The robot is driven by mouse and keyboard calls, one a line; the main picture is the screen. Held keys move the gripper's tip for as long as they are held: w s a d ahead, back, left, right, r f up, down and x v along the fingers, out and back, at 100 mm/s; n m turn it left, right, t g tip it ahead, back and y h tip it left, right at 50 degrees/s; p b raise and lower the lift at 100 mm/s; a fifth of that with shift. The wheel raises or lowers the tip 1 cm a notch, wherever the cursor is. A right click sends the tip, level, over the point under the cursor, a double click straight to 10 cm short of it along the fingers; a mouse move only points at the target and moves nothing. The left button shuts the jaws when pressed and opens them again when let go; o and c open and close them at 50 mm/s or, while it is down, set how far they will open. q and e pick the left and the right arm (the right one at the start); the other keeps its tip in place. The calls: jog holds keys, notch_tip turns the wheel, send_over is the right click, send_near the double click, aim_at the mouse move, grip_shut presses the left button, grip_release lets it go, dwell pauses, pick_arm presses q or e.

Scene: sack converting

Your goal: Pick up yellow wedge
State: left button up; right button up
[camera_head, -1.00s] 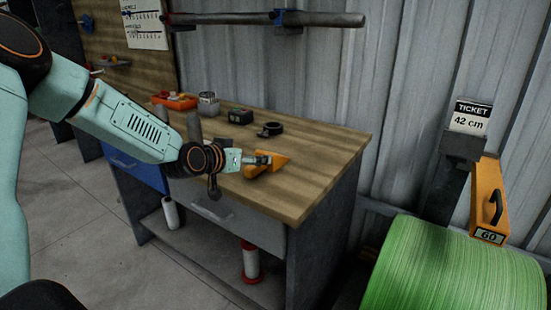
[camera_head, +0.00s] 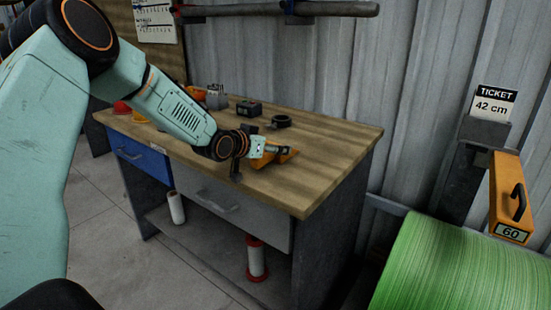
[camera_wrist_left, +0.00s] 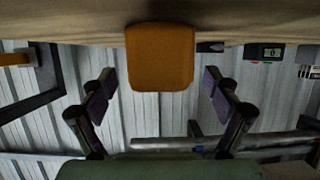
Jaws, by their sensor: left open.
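The yellow wedge (camera_head: 279,160) is an orange-yellow block lying on the wooden top of the workbench (camera_head: 320,165), near its front edge. My left gripper (camera_head: 283,150) is at the wedge and partly covers it in the head view. In the left wrist view the wedge (camera_wrist_left: 160,58) sits in the middle, between the two spread fingers of the left gripper (camera_wrist_left: 160,88). A gap shows on each side, so the fingers are open and not touching its sides. My right gripper is not in view.
A black ring (camera_head: 281,121), a small dark box (camera_head: 249,108) and a metal holder (camera_head: 216,97) stand toward the back of the bench. A corrugated wall (camera_head: 420,90) is behind. A green roll (camera_head: 460,265) is at lower right. The bench's right end is clear.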

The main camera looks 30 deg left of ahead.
pick_arm(q)
jog(key=shift+x, duration=0.85)
jog(key=shift+s, duration=0.25)
jog(key=shift+w, duration=0.15)
jog(key=c, duration=0.8)
jog(key=shift+r, duration=0.1)
jog(key=c, duration=0.6)
